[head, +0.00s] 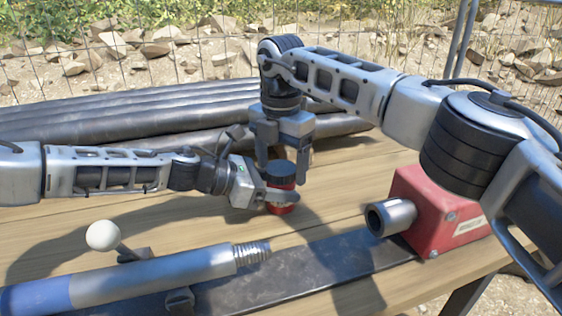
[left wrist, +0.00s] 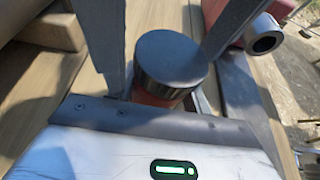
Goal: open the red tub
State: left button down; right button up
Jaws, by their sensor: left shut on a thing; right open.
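The red tub (head: 281,208) stands on the wooden table with a dark round lid (head: 281,174) on top. The lid also shows from above in the left wrist view (left wrist: 172,60), with a bit of the red body (left wrist: 160,97) below it. My left gripper (head: 281,195) is shut on the tub's body from the left, below the lid. My right gripper (head: 282,162) points down from above. Its fingers are open on either side of the lid; I cannot tell whether they touch it. The left fingers hide part of the tub.
A red box (head: 437,210) with a metal pipe end stands to the right. A grey-blue rod (head: 160,277) with a white ball knob (head: 103,235) lies in front, by a dark metal bar (head: 330,262). Several dark pipes (head: 110,115) lie behind. Bare table (head: 345,200) shows right of the tub.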

notch_tip(320, 180, up, 4)
jog(key=shift+r, duration=0.2)
jog(key=shift+c, duration=0.3)
notch_tip(320, 180, up, 3)
jog(key=shift+r+m, duration=0.2)
jog(key=shift+m, duration=0.9)
notch_tip(320, 180, down, 8)
jog(key=shift+r, duration=0.1)
jog(key=c, duration=1)
jog(key=shift+n, duration=1.7)
jog(key=o, duration=1.1)
jog(key=shift+c, duration=0.2)
